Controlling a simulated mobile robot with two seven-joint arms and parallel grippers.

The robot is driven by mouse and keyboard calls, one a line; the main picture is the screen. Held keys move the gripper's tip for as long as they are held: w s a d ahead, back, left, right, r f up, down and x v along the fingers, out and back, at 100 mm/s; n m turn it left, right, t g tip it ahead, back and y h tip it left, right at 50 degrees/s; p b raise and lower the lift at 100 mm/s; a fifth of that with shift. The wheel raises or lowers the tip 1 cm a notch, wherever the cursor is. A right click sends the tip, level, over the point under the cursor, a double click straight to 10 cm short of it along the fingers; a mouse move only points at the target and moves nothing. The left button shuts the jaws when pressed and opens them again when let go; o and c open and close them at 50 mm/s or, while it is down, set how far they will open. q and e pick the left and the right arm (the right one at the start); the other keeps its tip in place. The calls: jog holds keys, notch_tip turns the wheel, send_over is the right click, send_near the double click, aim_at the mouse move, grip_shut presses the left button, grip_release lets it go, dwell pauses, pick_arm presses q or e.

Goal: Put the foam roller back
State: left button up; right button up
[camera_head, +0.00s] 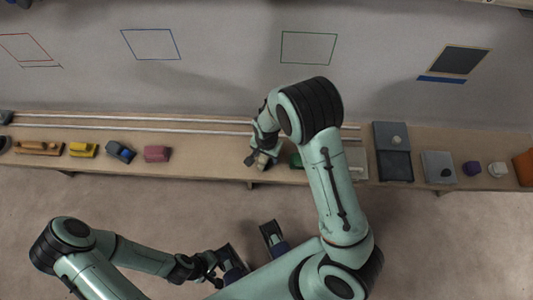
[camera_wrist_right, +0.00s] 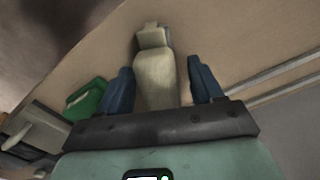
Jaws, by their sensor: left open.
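A beige, bottle-shaped object with a narrower blocky end (camera_wrist_right: 155,75) lies between the two dark blue fingers of my right gripper (camera_wrist_right: 159,68). Narrow gaps show between it and the fingers, so the gripper looks open around it. I cannot tell for sure that it is the foam roller. In the head view my right gripper (camera_head: 261,158) is over the middle of the bench, and the object is mostly hidden by it. My left gripper (camera_head: 252,248) is open and empty, over the floor in front of the bench.
The long wooden bench (camera_head: 215,165) has two pale rails along its back. A yellow block (camera_head: 83,150), a blue-black item (camera_head: 121,152) and a red block (camera_head: 157,154) lie to the left. A green item (camera_wrist_right: 88,99), a grey case (camera_head: 393,165) and a purple item (camera_head: 472,168) are to the right.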

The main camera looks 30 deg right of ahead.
jog(key=shift+r, duration=0.15)
notch_tip(320, 180, up, 12)
jog(key=p, duration=0.2)
jog(key=shift+p, duration=0.3)
dwell(0.4)
